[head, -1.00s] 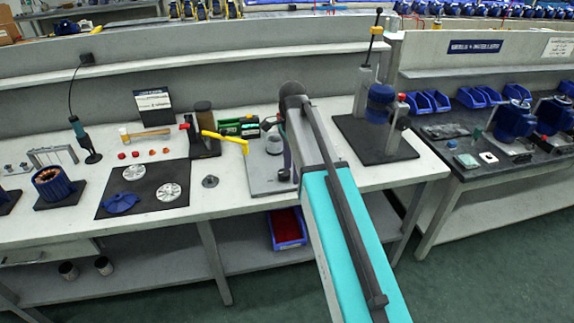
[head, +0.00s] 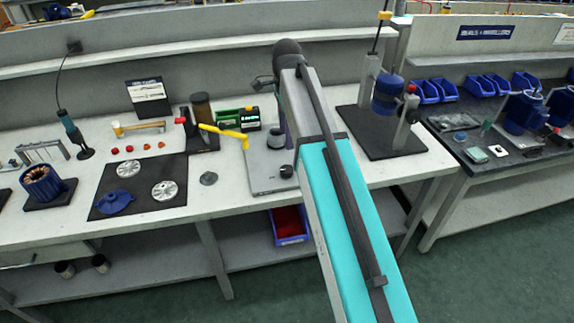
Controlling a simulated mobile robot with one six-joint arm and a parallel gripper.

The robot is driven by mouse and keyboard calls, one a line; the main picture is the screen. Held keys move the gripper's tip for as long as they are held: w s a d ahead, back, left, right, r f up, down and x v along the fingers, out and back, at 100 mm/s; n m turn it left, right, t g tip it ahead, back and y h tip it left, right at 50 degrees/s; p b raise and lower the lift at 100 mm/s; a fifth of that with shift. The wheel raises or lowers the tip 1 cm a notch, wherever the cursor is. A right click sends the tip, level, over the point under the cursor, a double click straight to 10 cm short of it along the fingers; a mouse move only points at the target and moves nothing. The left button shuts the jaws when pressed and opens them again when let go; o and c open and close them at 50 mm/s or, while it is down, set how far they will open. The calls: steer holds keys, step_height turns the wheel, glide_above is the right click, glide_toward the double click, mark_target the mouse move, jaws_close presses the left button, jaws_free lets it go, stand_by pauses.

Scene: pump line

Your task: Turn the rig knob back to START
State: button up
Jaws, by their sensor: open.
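The rig appears to be the grey plate (head: 262,183) on the white bench, near the middle of the head view. A dark grey cylinder (head: 275,138) stands at its back, and a small black knob (head: 286,171) sits near its right edge, close beside my arm. The knob's pointer and any START mark are too small to read. My arm crosses in front of the rig's right side and hides part of it. I cannot make out my gripper; its fingers seem to be behind my arm, so their contact with the knob cannot be seen.
A yellow-handled tool (head: 222,132) reaches toward the plate from the left. A black mat (head: 140,205) with metal discs lies further left. A press-like stand (head: 372,90) on a dark base stands right of my arm. A blue bin (head: 289,238) is under the bench.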

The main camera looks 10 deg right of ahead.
mark_target(288, 169)
steer(key=shift+d+f, duration=0.1)
steer(key=shift+d+f+p, duration=0.1)
steer(key=shift+f+p, duration=1)
steer(key=shift+f, duration=5.75)
